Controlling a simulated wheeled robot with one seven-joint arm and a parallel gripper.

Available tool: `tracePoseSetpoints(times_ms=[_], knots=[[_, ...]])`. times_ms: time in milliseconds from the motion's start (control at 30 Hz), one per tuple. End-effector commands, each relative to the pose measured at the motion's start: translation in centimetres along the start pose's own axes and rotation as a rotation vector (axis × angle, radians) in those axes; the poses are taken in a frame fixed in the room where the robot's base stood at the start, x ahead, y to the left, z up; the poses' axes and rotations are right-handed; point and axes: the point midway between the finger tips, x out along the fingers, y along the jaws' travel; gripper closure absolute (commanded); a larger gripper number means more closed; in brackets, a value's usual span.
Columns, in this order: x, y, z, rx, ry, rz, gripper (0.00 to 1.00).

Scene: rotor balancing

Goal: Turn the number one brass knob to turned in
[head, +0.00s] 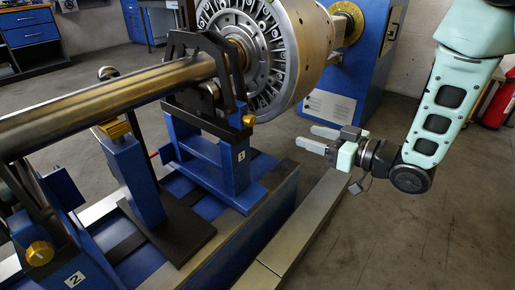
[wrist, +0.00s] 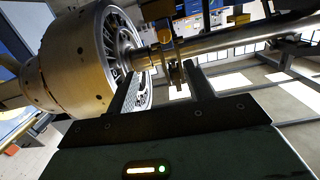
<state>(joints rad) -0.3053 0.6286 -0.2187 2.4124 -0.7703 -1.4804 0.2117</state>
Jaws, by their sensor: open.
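The number one brass knob (head: 249,120) is a small knob on the right side of the blue stand marked 1 (head: 230,155), below the black roller fork that holds the shaft. My gripper (head: 304,136) is to the right of the knob in the head view, with clear air between them. Its two fingers point left toward the stand, apart and empty. In the wrist view the gripper (wrist: 163,72) has its dark fingers spread, with the rotor (wrist: 75,60) to the left and the shaft (wrist: 240,35) beyond. I cannot pick out the knob for certain in the wrist view.
A second brass knob (head: 39,253) is on the stand marked 2 at the lower left. The bladed rotor (head: 262,50) hangs above and behind stand 1. A grey rail (head: 310,225) runs along the floor below my gripper. Floor at the right is open.

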Motion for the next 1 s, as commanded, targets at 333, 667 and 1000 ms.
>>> tracePoseSetpoints(times_ms=[333,667,1000], knots=[[0.2,0.1,2.1,0.017,0.098,-0.063,0.48],[6.3,-0.4,1.6,0.015,0.099,-0.065,0.48],[13.1,-0.7,1.0,0.016,0.097,-0.062,0.48]])
